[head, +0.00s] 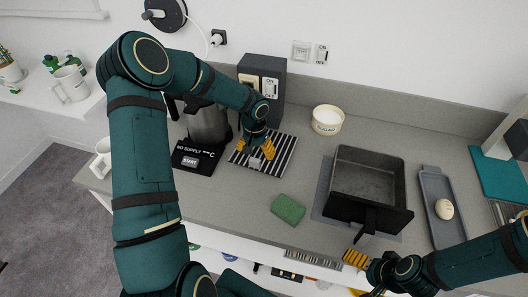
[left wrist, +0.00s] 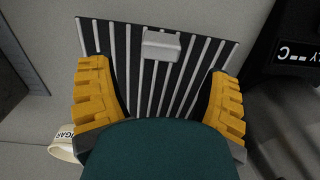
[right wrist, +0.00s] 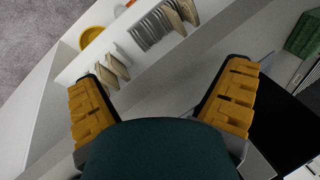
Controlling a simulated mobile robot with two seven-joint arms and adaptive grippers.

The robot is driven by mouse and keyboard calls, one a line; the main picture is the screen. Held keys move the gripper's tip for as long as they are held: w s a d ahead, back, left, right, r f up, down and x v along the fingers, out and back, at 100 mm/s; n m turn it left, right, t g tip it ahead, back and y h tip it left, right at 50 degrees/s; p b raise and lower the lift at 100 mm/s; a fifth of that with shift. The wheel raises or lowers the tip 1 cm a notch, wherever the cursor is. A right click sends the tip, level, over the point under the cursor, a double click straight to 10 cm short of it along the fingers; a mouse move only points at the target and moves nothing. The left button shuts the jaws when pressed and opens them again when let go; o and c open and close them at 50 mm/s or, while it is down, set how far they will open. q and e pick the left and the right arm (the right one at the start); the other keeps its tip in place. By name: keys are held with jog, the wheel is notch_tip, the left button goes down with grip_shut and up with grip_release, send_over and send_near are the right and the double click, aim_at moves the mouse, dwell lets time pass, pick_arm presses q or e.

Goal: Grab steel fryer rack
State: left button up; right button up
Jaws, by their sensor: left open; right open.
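The steel fryer rack (head: 283,153) lies flat on the counter, with light parallel bars over dark gaps. In the left wrist view the rack (left wrist: 190,66) has a small grey raised tab (left wrist: 161,45) near its far edge. My left gripper (head: 260,150) is open over the rack, its yellow fingers on either side of several bars; whether they touch it is unclear. The left gripper (left wrist: 160,85) holds nothing. My right gripper (head: 356,276) is open and empty at the counter's front edge. The dark fryer drawer (head: 368,178) stands empty, right of the rack.
A green sponge (head: 288,208) lies in front of the rack. A kettle (head: 207,125) on its base stands left, a dark box (head: 262,75) and a sugar bowl (head: 327,120) behind. A grey tray (head: 433,185) with a pale round item is at right. Counter around the sponge is clear.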

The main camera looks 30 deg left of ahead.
aim_at(256, 161)
pick_arm(q)
jog(key=f, duration=0.1)
jog(key=f+b, duration=0.1)
jog(key=f, duration=0.2)
jog(key=shift+s+d+b, duration=0.1)
jog(key=shift+s+b, duration=0.15)
jog(key=shift+b, duration=0.1)
jog(key=shift+w+f, duration=0.1)
jog(key=shift+f, duration=0.25)
jog(key=shift+r, duration=0.1)
grip_shut()
